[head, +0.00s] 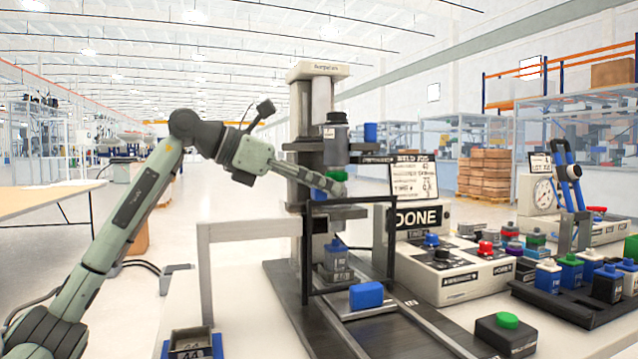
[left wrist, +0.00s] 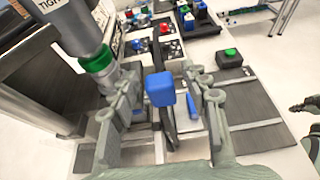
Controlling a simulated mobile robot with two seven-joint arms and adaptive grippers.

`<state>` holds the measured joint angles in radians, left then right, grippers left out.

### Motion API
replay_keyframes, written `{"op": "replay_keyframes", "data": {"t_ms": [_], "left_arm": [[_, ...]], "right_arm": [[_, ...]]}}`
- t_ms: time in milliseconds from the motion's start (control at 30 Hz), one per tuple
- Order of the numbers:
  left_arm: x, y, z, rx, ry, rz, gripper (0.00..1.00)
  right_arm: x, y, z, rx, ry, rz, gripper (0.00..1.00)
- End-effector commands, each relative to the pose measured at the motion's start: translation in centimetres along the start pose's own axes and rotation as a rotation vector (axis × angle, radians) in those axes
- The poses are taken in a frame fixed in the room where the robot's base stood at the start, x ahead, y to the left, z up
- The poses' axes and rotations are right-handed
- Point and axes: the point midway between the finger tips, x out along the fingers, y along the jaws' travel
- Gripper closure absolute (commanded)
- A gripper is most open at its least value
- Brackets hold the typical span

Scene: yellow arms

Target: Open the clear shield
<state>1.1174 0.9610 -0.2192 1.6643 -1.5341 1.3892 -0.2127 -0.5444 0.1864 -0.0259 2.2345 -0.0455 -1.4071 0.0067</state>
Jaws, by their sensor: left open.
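The clear shield (head: 350,203) shows as a dark rectangular frame at the front of the press; its panel is see-through. It stands upright. A blue rounded block (head: 366,295) is at its lower front. My left gripper (head: 338,190) is beside the press head, near the shield's top bar. In the left wrist view my open left gripper (left wrist: 160,75) has its fingers on either side of a blue block (left wrist: 160,90), with a gap visible on each side. A dark bar runs behind that block. I cannot tell whether the fingers touch the shield.
The press column (head: 309,120) rises behind the shield. A button panel (head: 440,275) and a DONE sign (head: 418,217) stand to the right. A green-button box (head: 506,334) and a dark rack (head: 575,300) of blocks are nearer right. A small dark bin (head: 191,343) stands front left.

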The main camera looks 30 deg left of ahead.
Motion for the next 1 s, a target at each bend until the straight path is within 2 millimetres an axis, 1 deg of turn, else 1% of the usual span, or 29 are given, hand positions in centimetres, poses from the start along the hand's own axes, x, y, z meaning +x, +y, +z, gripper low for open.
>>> {"op": "replay_keyframes", "data": {"t_ms": [67,433,767,900,1000], "left_arm": [[0.0,0.0,0.0,0.0,0.0,0.0,0.53],[0.0,0.0,0.0,0.0,0.0,0.0,0.99],[-0.1,0.0,-0.1,0.0,0.001,0.0,1.0],[-0.9,0.1,-0.6,0.0,0.002,0.002,1.0],[-2.3,0.1,-1.2,0.0,0.002,0.004,1.0]], "right_arm": [[0.0,0.0,-0.1,0.001,0.002,-0.001,1.0],[-0.3,-0.1,-0.3,0.001,0.007,-0.001,1.0],[-0.3,-0.1,-0.3,0.001,0.008,-0.001,1.0],[-0.2,-0.1,-0.1,0.001,0.0,0.001,1.0],[-1.8,0.3,-0.2,0.003,0.015,0.01,1.0]]}}
